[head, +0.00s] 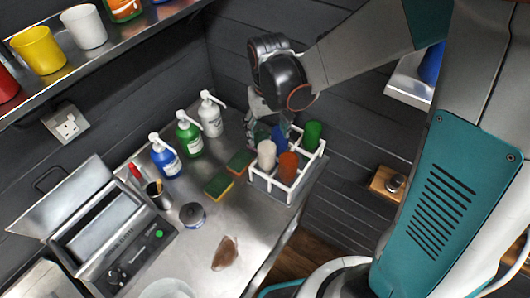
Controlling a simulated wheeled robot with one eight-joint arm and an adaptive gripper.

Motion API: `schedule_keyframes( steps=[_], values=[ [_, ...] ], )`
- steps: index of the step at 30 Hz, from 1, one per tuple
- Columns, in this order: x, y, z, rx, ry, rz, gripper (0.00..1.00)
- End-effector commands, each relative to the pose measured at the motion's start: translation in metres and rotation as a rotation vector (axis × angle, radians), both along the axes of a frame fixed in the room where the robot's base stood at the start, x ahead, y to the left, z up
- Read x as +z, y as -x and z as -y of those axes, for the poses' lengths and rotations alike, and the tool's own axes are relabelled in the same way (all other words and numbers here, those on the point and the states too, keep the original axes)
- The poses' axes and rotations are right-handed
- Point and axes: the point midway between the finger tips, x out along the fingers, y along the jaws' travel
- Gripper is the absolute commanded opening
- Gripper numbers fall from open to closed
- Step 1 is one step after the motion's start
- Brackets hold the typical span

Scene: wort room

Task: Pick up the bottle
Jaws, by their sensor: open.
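Three pump bottles with white pump tops stand in a row on the steel counter: a blue bottle (165,158), a green bottle (189,136) and a white bottle (211,117). A white divided rack (283,190) to their right holds upright coloured items: a white one (267,155), an orange one (288,166), a green one (312,135) and a blue one (279,139). My gripper (266,125) is open, pointing down at the rack's back left corner, to the right of the white bottle. Its fingertips are small and partly unclear, and I cannot tell whether they touch anything.
Two green-and-yellow sponges (219,185) lie left of the rack. A dark round pot (192,215), a pen cup (158,195), an open-lidded machine (122,245) and a brown patch (225,253) are on the counter (195,262). A shelf (108,52) with cups hangs upper left.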

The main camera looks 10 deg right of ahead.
Motion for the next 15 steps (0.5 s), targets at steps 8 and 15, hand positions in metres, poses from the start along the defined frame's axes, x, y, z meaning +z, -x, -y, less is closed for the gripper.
schedule_keyframes(
  steps=[8,15],
  values=[
    [-0.053,0.0,0.0,0.0,0.0,0.001,0.72],
    [-0.066,0.0,0.0,0.0,0.0,0.001,0.72]
  ],
)
